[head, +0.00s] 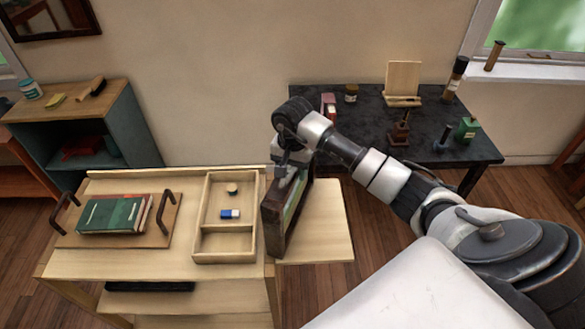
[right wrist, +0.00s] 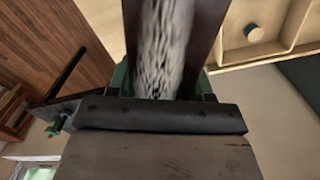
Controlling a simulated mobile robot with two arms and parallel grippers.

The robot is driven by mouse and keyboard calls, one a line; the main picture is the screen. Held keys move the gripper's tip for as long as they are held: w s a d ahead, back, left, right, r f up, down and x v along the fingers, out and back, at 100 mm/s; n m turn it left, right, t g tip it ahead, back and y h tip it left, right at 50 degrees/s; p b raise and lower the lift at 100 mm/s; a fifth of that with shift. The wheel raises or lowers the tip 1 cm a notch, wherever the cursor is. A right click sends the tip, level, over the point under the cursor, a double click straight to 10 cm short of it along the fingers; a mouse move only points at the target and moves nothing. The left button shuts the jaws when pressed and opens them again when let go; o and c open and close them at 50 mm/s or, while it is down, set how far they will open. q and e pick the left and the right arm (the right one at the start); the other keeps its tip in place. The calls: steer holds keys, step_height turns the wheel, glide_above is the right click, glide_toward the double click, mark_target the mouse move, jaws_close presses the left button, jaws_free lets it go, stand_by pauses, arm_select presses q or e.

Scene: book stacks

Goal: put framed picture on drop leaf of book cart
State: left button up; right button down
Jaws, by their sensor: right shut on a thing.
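The framed picture (head: 272,220) has a dark wooden frame and stands roughly upright, edge-on, in the head view. My right gripper (head: 292,163) is shut on its upper edge. The picture is at the right side of the book cart (head: 75,262), beside the shallow tray and over the inner part of the pale drop leaf (head: 328,225). Whether its lower edge touches the leaf I cannot tell. In the right wrist view the dark frame (right wrist: 208,30) shows close up, partly hidden. My left gripper is not in view.
A wooden divided tray (head: 226,257) on the cart holds a blue-white eraser (head: 229,213) and a small round item. A handled board (head: 163,213) carries green books (head: 112,214). A black table (head: 440,165) with several items stands behind. The leaf's right part is bare.

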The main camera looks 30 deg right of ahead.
steer(key=shift+f, duration=0.15)
steer(key=shift+c, duration=1.9)
jaws_free()
